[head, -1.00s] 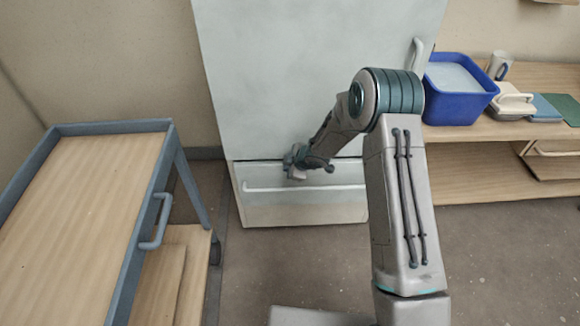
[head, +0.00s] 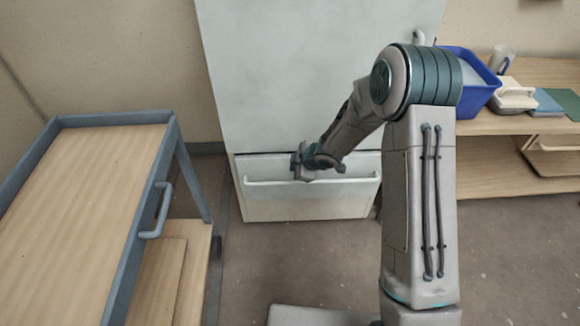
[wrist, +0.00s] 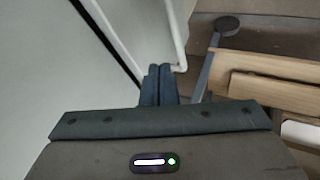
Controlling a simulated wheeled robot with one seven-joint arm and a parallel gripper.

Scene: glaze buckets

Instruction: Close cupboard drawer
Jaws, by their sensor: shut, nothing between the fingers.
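The tall pale grey cupboard (head: 320,70) stands at the centre of the head view. Its drawer (head: 305,207) is at the bottom, with a white bar handle (head: 262,181) across the front. A thin dark line separates the drawer from the door above; I cannot tell whether the drawer is fully in. My gripper (head: 298,161) is at the upper drawer front, just above the handle, and hides part of it. In the wrist view its two dark fingers (wrist: 159,70) are together and empty, between the drawer front (wrist: 135,25) and the handle bar (wrist: 176,38). Contact is unclear.
A blue-framed trolley (head: 150,165) with a wooden top stands at the left. A wooden shelf unit (head: 510,125) at the right carries a blue tub (head: 482,88), a mug (head: 502,60) and a white-lidded container (head: 513,97). The floor before the drawer is open.

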